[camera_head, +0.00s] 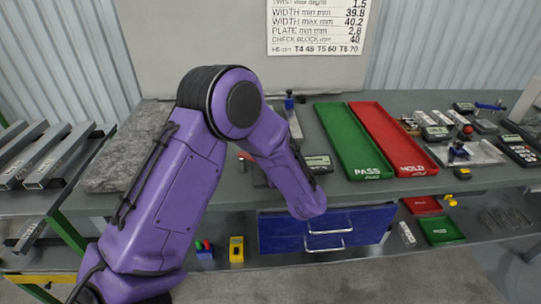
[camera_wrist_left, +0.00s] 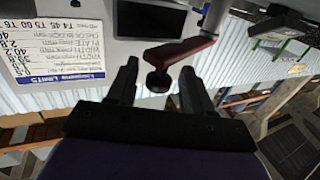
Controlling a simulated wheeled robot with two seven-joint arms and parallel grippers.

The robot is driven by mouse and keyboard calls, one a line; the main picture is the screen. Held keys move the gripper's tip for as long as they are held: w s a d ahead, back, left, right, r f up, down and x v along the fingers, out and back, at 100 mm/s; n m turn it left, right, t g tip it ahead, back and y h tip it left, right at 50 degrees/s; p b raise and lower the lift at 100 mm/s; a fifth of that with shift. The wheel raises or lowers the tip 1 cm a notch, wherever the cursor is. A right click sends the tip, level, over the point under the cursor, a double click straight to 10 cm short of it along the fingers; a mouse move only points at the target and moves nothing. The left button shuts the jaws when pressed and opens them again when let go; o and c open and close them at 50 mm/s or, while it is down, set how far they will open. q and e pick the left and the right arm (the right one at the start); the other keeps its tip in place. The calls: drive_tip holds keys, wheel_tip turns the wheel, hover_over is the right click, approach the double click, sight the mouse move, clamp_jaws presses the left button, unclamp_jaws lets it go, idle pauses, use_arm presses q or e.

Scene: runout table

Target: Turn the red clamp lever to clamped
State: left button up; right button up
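The red clamp lever (camera_wrist_left: 185,50) shows in the left wrist view, running from a grey post (camera_wrist_left: 214,18) at upper right down to a black knob (camera_wrist_left: 158,81). My left gripper (camera_wrist_left: 159,68) is open. The knob appears in the gap between its two dark fingers, and I see no finger pressed on it. In the head view my purple left arm hides most of the clamp and the gripper; a small red part (camera_head: 246,156), perhaps the lever, shows beside the forearm. My right gripper is not in view.
A green PASS tray (camera_head: 351,140) and a red HOLD tray (camera_head: 392,138) lie on the bench right of my arm. A grey stone slab (camera_head: 118,152) lies left. Gauges and blocks fill the right end. A blue drawer front (camera_head: 330,228) is below the bench.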

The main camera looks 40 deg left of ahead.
use_arm(q)
drive_tip(key=shift+d, duration=0.1)
drive_tip(key=shift+s+d+f, duration=0.1)
drive_tip(key=shift+s+d, duration=0.05)
drive_tip(key=shift+d, duration=0.2)
drive_tip(key=b+v, duration=0.2)
drive_tip(key=v, duration=0.7)
drive_tip(key=shift+s+d, duration=0.2)
drive_tip(key=shift+d, duration=0.05)
